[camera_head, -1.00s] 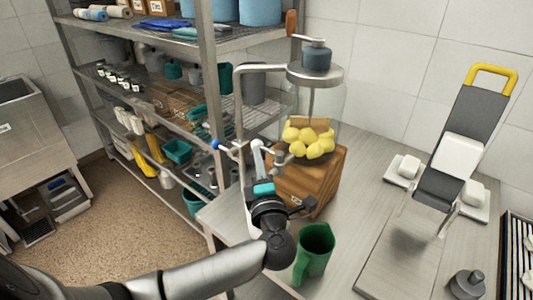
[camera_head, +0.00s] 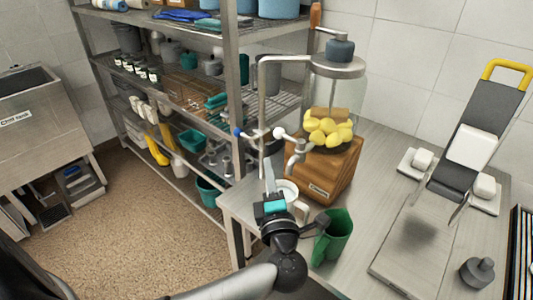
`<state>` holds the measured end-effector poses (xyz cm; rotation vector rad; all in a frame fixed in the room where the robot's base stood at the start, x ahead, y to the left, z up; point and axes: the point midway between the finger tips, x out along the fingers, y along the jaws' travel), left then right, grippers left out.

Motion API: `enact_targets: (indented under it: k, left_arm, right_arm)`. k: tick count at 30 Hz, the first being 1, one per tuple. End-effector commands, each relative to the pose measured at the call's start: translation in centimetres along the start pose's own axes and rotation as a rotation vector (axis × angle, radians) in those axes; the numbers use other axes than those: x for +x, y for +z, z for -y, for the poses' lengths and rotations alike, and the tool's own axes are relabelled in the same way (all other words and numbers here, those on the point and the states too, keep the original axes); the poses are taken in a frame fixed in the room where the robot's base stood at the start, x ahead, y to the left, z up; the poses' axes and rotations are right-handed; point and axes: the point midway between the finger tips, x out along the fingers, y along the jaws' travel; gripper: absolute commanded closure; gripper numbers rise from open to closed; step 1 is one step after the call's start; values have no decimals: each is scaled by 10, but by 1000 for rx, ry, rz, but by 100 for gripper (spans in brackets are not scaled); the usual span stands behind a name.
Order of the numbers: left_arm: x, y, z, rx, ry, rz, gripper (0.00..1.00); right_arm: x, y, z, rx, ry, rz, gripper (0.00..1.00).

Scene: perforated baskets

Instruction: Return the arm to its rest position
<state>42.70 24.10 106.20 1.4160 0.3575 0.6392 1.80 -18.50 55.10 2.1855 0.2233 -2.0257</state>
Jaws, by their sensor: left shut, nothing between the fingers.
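My left gripper (camera_head: 270,188) is shut and empty, with its arm coming in from the lower left. It is in front of the wooden dispenser base (camera_head: 316,170), near the table's left edge. A white mug (camera_head: 287,190) stands just behind and to the right of the gripper, partly hidden by it. A green pitcher (camera_head: 335,238) stands on the table to the right of my wrist. My right gripper is not in view.
A metal shelf rack (camera_head: 236,95) stands behind left. A slicer-like device (camera_head: 470,150) stands right. The floor (camera_head: 130,225) at left is clear.

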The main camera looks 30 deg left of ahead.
Motion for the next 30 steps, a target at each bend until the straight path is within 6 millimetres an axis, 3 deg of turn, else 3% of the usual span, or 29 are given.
enact_targets:
  k: [3,9,20,23,30]
  left_arm:
    - [-27,-1,1,-2,-5,-1,100]
    - [-54,-3,0,-1,-3,-1,100]
    - [-62,1,-4,0,11,21,100]
    - [-63,15,-15,8,49,97,100]
    - [-85,74,-58,111,217,440,100]
  right_arm:
    - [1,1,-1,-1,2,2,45]
    - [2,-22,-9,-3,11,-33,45]
    - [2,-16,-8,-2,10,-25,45]
    - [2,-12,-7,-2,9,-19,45]
    - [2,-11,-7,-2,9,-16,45]
